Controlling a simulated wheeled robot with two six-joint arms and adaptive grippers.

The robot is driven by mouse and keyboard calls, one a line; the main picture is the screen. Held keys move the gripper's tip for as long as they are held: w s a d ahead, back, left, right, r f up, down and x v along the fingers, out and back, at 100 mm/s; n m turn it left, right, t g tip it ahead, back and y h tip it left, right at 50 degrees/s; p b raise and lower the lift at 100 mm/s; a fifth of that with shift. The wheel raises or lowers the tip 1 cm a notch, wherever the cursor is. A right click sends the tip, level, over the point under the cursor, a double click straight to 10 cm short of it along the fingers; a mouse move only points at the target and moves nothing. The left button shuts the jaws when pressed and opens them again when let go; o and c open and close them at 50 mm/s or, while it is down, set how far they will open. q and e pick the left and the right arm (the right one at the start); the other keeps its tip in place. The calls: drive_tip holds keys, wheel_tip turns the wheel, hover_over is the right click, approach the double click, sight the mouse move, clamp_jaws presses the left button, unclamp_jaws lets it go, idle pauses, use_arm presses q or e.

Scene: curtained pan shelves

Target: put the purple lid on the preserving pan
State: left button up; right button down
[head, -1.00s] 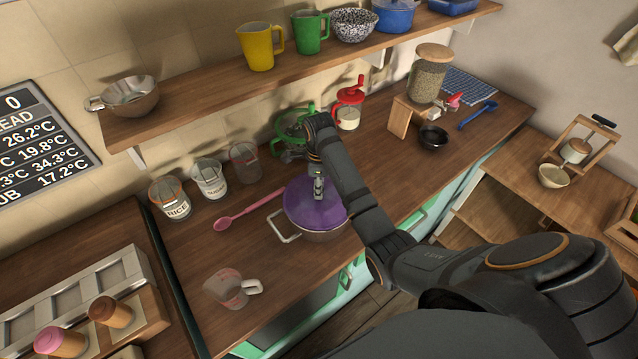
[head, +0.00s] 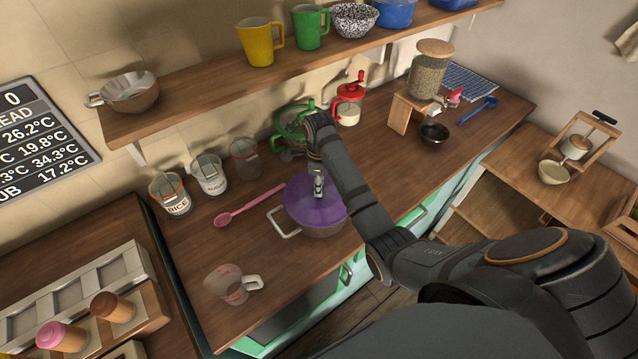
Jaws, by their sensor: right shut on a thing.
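The purple lid (head: 304,208) lies over the top of the preserving pan (head: 318,231), a metal pan with a wire handle on its left side. The pan stands on the wooden counter. My right gripper (head: 319,192) is over the middle of the lid, shut on its knob, which the fingers mostly hide. The lid looks level and close to the rim; I cannot tell whether it rests fully on it. My left gripper is not in view.
A pink spoon (head: 248,206) lies left of the pan, and a measuring jug (head: 232,283) stands at the front left. Glass jars (head: 210,175) and a green-rimmed gadget (head: 289,134) stand behind. A shelf (head: 300,68) with jugs and bowls hangs above.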

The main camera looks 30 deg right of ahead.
drive_tip(key=shift+f, duration=0.2)
drive_tip(key=c, duration=1)
unclamp_jaws()
